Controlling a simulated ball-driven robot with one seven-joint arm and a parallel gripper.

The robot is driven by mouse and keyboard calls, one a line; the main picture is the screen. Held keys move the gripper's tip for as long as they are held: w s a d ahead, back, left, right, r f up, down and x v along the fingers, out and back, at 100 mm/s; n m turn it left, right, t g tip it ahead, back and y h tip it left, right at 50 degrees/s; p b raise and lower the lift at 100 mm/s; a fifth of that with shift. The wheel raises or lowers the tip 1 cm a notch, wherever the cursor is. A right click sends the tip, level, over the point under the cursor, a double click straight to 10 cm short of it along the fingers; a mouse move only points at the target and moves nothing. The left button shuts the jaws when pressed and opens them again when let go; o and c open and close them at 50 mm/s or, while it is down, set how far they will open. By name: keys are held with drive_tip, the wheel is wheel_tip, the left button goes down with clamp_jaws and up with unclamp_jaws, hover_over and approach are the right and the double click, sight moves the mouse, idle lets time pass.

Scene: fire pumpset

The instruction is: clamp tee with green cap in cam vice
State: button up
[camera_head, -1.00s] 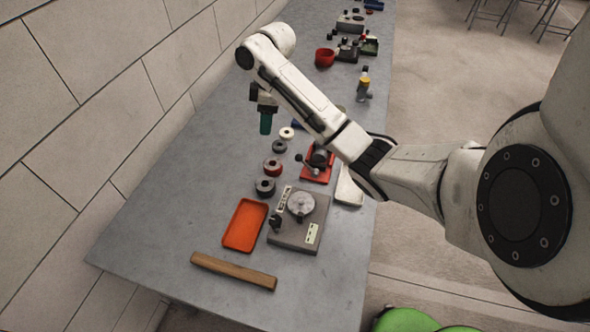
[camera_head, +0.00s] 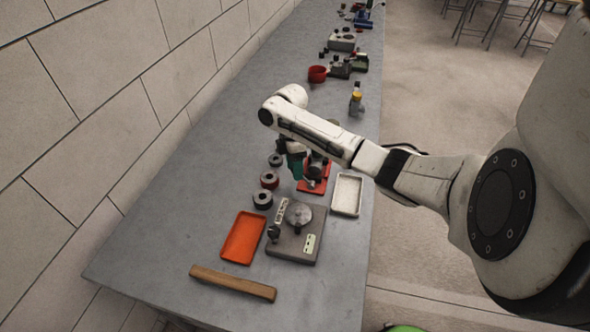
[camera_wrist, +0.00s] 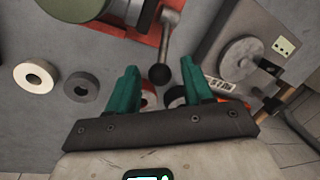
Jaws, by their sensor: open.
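The cam vice, with its red base (camera_head: 322,182), stands mid-table, partly hidden by my arm. In the wrist view its red base (camera_wrist: 125,35) is at the top, and its grey lever ends in a black ball knob (camera_wrist: 160,75). A round olive-green top on a grey body, seemingly the tee with green cap (camera_wrist: 75,8), shows at the top left, over the red base. Whether it is clamped cannot be told. My gripper (camera_wrist: 160,66) is open; its teal fingers appear on both sides of the knob, without visible contact. In the head view my gripper (camera_head: 296,168) is low beside the vice's left side.
Several rings, including a dark one (camera_head: 262,199) and a pale one (camera_wrist: 36,77), lie left of the vice. An orange tray (camera_head: 243,238), a grey fixture (camera_head: 290,245) and a wooden bar (camera_head: 232,283) are nearer. A white tray (camera_head: 347,194) is at right.

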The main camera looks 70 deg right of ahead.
drive_tip(key=shift+s+a+f, duration=0.1)
drive_tip(key=shift+f, duration=0.75)
clamp_jaws()
